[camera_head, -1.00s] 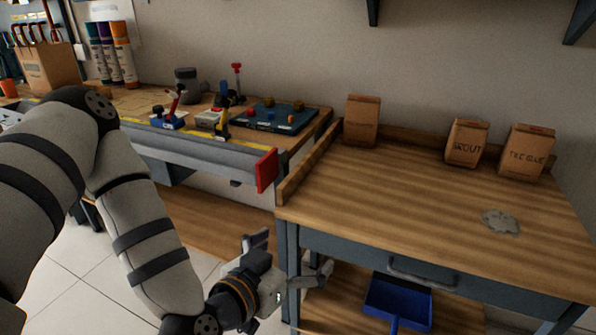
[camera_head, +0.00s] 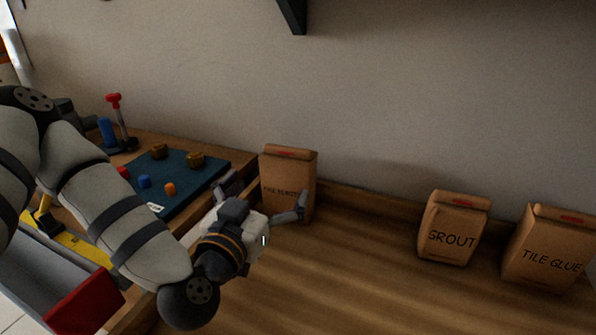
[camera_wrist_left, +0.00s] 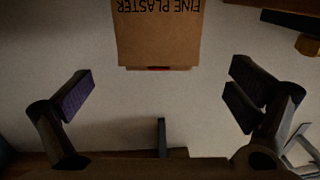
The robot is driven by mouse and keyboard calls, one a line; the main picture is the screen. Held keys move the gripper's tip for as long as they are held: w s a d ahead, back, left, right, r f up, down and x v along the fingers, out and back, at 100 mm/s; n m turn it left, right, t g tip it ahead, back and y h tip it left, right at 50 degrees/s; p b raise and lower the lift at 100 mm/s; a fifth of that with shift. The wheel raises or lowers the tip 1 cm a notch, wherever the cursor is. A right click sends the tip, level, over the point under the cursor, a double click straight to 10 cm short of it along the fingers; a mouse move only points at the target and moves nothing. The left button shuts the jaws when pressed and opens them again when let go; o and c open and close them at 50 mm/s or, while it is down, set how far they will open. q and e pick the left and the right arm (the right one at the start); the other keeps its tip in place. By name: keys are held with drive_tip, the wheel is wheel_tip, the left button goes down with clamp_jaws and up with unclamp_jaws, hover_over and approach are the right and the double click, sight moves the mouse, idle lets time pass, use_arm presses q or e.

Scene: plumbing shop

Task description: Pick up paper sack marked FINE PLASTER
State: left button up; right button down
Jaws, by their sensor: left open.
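The brown paper sack marked FINE PLASTER (camera_head: 289,168) stands upright at the left end of the wooden bench top, near the wall. Its lettering is partly hidden by my gripper in the head view. In the left wrist view the sack (camera_wrist_left: 157,40) hangs in from the top edge, upside down, with its printed name readable. My left gripper (camera_head: 262,197) is open and empty, just in front of the sack. Its two fingers (camera_wrist_left: 162,92) are spread wide, and the sack lies beyond them, roughly centred on the gap. My right gripper is in neither view.
A GROUT sack (camera_head: 453,230) and a TILE GLUE sack (camera_head: 548,250) stand further right. A low wooden ledge runs along the wall. At left, a teal mat (camera_head: 190,185) holds small coloured blocks. The bench between the plaster and grout sacks is clear.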

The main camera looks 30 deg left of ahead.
sight(289, 164)
use_arm(q)
drive_tip(key=w, duration=0.6)
drive_tip(key=w+a+f+b, duration=0.1)
drive_tip(key=w, duration=0.3)
drive_tip(key=shift+r, duration=0.15)
drive_tip(key=c, duration=1.4)
drive_tip(key=shift+r, duration=0.1)
drive_tip(key=shift+c, duration=0.6)
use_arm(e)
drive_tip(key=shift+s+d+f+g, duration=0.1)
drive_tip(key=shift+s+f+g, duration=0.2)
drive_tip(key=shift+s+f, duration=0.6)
